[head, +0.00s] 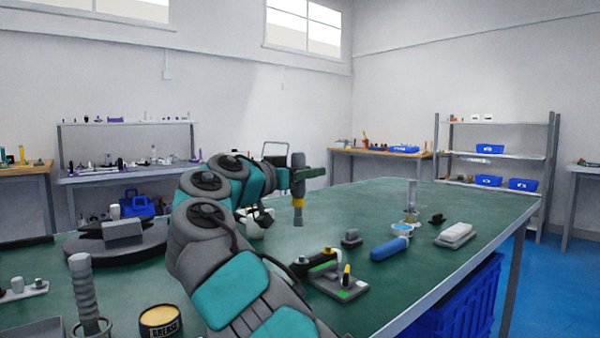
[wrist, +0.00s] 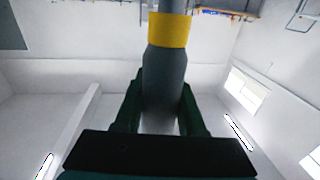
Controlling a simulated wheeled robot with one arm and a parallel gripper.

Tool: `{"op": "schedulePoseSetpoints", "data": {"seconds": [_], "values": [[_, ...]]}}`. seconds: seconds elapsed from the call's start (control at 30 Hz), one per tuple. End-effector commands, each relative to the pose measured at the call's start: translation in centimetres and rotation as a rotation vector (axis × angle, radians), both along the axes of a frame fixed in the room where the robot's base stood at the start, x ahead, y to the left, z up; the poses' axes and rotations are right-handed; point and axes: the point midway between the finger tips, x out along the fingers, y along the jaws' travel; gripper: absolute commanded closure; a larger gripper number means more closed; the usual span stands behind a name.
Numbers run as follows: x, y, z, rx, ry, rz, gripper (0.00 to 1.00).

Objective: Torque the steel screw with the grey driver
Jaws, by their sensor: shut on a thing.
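My gripper (head: 310,173) is shut on the grey driver (head: 298,162), a thick grey tool with a yellow band, held upright above the green table. Its lower end points down and is clear of the tabletop items in the picture. In the wrist view the dark green fingers of my gripper (wrist: 160,92) close on both sides of the driver (wrist: 167,70), whose yellow band lies beyond them. I cannot make out for certain which small part is the steel screw.
A grease tin (head: 161,322) and grey ribbed post (head: 82,285) stand front left. Open tabletop lies behind the small parts.

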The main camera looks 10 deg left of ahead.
Motion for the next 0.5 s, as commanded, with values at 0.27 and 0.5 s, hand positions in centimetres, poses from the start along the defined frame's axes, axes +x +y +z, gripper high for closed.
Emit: {"op": "schedulePoseSetpoints", "data": {"seconds": [0.27, 0.5], "values": [[-2.2, -1.3, -0.2, -0.002, 0.0, -0.113, 1.0], [-2.4, -1.5, -0.1, -0.003, 0.0, -0.123, 1.0]]}}
